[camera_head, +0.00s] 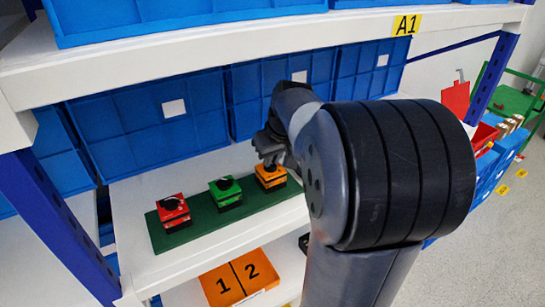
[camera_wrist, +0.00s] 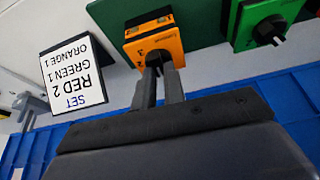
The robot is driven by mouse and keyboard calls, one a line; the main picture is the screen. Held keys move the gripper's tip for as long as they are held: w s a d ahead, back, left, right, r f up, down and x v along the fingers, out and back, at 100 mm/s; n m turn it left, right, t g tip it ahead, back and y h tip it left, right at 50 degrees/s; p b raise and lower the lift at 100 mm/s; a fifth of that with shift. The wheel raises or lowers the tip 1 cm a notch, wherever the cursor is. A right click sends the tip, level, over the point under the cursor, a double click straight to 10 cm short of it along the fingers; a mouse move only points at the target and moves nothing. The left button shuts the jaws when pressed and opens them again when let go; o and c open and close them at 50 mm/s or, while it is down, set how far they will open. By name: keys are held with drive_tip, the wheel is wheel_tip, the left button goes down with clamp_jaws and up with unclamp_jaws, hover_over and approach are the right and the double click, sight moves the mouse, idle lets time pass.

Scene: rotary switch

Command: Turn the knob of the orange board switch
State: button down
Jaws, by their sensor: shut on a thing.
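The orange board switch (camera_head: 270,178) is at the right end of a green board (camera_head: 240,209) on the shelf. In the wrist view the orange switch (camera_wrist: 152,42) is at the top centre. My gripper (camera_head: 268,150) is over it, and in the wrist view my gripper (camera_wrist: 157,68) has its fingers close together at the switch's knob, shut on it. The fingers hide most of the knob, so its angle cannot be told. A green switch (camera_head: 225,192) stands beside it, and a red switch (camera_head: 173,213) is at the left end.
A white card (camera_wrist: 73,79) reads "SET RED 2 GREEN 1 ORANGE 1" beside the orange switch. Blue bins (camera_head: 150,120) stand behind the board. The upper shelf edge (camera_head: 230,45) runs above.

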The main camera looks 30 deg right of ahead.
drive_tip(key=m, duration=0.1)
drive_tip(key=m+h, duration=0.1)
drive_tip(key=m, duration=0.2)
drive_tip(key=shift+a, duration=0.25)
drive_tip(key=shift+w+a+m+g+h, duration=0.1)
drive_tip(key=shift+m+g+h, duration=0.3)
drive_tip(key=shift+m, duration=0.7)
drive_tip(key=shift+w+m+g+h, duration=0.1)
drive_tip(key=shift+m+h, duration=0.5)
drive_tip(key=shift+m, duration=0.5)
drive_tip(key=c, duration=1.5)
unclamp_jaws()
drive_tip(key=shift+r, duration=0.1)
